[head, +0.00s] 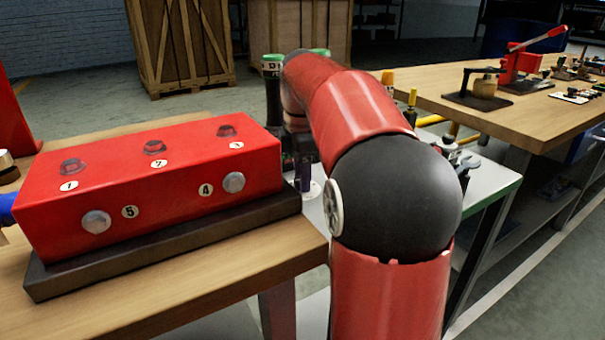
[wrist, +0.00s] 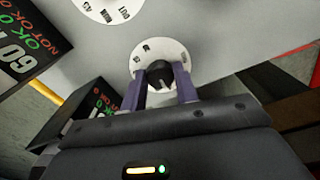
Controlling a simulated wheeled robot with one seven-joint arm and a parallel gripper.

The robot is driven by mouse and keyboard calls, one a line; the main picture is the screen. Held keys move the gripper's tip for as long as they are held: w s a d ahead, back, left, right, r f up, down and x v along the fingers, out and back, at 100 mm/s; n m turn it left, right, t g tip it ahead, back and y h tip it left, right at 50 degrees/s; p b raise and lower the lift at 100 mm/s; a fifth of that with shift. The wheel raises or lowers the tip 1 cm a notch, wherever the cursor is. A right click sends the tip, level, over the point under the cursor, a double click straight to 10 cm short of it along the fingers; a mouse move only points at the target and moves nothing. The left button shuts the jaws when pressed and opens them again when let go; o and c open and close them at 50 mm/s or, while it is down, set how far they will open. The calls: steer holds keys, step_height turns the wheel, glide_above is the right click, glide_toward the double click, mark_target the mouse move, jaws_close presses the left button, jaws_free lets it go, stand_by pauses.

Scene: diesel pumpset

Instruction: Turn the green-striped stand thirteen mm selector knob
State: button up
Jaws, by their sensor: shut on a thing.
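In the wrist view my gripper (wrist: 161,78) is shut on a small black knob (wrist: 159,72), with one purple finger on each side of it. The knob sits on a round white dial (wrist: 148,51) with dark lettering, mounted on a grey surface. In the head view my red arm hides most of the gripper; a purple part of it (head: 303,172) shows beside the red block, above a small white disc (head: 312,190). A dark upright piece with a green-banded top (head: 272,66) stands behind the arm. No green stripe shows near the gripped knob.
A second white dial (wrist: 108,8) lies at the wrist view's top edge. Black gauge boxes (wrist: 92,112) with coloured lettering stand left of the fingers. A red numbered block (head: 150,175) sits on the left wooden bench, close to my arm. Another bench (head: 450,95) stands right.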

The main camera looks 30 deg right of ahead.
stand_by(0.3)
steer(key=o, duration=1)
steer(key=shift+r, duration=0.1)
step_height(320, 180, up, 8)
steer(key=shift+f, duration=0.2)
